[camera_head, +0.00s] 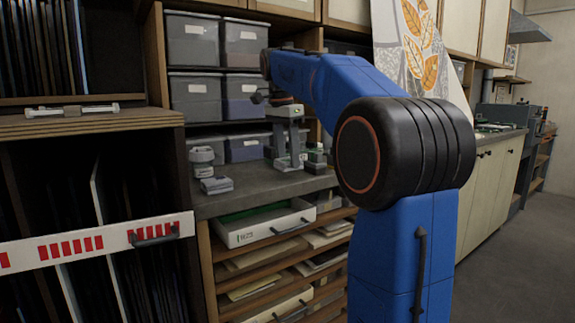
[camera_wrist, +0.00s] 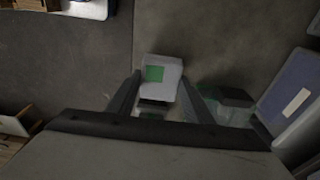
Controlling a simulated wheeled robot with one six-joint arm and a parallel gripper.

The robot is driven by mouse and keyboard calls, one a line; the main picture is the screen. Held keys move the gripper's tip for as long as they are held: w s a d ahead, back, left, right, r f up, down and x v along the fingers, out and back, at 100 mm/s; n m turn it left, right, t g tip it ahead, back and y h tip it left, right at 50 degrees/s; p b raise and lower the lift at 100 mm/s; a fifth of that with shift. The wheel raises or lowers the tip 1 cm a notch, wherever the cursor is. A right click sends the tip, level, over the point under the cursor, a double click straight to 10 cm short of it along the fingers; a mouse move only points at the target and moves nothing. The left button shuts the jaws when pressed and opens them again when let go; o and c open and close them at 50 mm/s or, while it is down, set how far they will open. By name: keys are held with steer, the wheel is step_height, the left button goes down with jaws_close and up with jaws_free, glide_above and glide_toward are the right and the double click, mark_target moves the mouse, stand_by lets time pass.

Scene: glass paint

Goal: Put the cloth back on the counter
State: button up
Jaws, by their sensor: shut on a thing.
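My gripper (camera_head: 288,163) is low over the grey counter (camera_head: 240,200), in front of the bins. In the wrist view its fingers (camera_wrist: 161,88) are closed around a pale, squarish thing (camera_wrist: 171,68) with a green patch. I cannot tell whether this is the cloth, nor whether it touches the counter. No other cloth can be made out. More dark, pale and green shapes show between the fingers nearer the palm, too blurred to name. The counter also shows in the wrist view (camera_wrist: 240,30).
A jar (camera_head: 202,160) and a small grey block (camera_head: 216,185) stand left of my gripper. Green-and-grey items (camera_head: 317,155) sit close to its right. Lidded bins (camera_head: 195,98) line the back. A white drawer (camera_head: 265,230) is pulled out below the counter's front edge.

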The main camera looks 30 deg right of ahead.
mark_target(284, 160)
steer(key=shift+f, duration=1.25)
steer(key=shift+f, duration=0.1)
steer(key=o, duration=1)
steer(key=r, duration=0.4)
steer(key=a+r, duration=0.1)
steer(key=r, duration=0.7)
steer(key=shift+a+r, duration=0.1)
steer(key=shift+a, duration=0.1)
